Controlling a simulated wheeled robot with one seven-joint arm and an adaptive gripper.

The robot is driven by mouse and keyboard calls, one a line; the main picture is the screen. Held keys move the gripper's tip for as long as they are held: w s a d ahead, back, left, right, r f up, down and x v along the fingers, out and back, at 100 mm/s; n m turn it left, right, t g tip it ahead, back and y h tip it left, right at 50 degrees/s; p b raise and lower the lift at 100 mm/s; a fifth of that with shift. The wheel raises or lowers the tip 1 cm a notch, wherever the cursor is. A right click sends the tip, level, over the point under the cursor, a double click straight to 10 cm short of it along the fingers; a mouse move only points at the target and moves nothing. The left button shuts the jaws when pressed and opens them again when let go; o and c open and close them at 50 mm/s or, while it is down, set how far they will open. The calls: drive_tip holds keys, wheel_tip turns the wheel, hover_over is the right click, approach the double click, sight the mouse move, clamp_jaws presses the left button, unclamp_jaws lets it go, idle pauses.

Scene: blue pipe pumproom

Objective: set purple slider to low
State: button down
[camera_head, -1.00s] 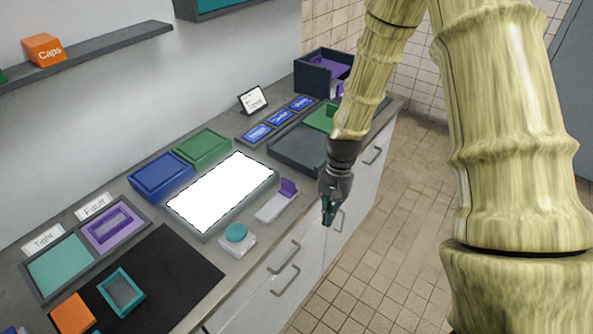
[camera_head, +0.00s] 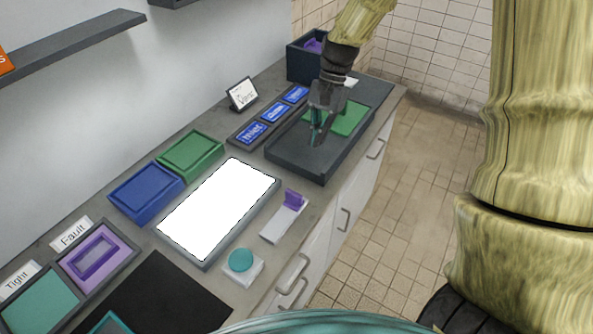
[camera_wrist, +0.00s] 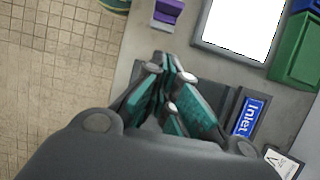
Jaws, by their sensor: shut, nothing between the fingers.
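The purple slider (camera_head: 294,198) is a small upright purple knob on a flat white base (camera_head: 277,225) at the front of the counter, right of the bright white panel. The knob stands near the far end of its base. In the wrist view the purple slider (camera_wrist: 168,12) shows at the top, ahead of the fingertips. My gripper (camera_head: 314,143) is shut and empty. It hangs above the dark tray with the green plate, beyond the slider and apart from it. I cannot read any low or high marking.
The lit white panel (camera_head: 220,208) lies left of the slider, and a teal round button (camera_head: 241,260) sits nearer. Blue (camera_head: 147,192) and green (camera_head: 190,155) boxes stand behind the panel. The dark tray (camera_head: 295,160) is under my gripper. Counter between tray and slider is clear.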

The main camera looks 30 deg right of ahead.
sight(294, 198)
drive_tip(key=x, duration=0.3)
drive_tip(key=p+x, duration=0.1)
drive_tip(key=x, duration=0.2)
drive_tip(key=p+x, duration=0.1)
drive_tip(key=x, duration=0.3)
drive_tip(key=shift+s+r, duration=0.15)
drive_tip(key=shift+s, duration=0.15)
drive_tip(key=a+p, duration=0.1)
drive_tip(key=s+a, duration=0.1)
drive_tip(key=shift+s+a+p, duration=0.2)
drive_tip(key=shift+a+p, duration=0.1)
drive_tip(key=shift+p, duration=0.1)
drive_tip(key=shift+s+a, duration=0.2)
drive_tip(key=shift+a, duration=0.2)
drive_tip(key=s+a, duration=0.1)
drive_tip(key=a, duration=0.1)
drive_tip(key=s+a, duration=0.2)
drive_tip(key=a, duration=0.1)
drive_tip(key=s+a+p, duration=0.1)
drive_tip(key=s+a, duration=0.1)
drive_tip(key=a, duration=0.1)
drive_tip(key=shift+a, duration=0.1)
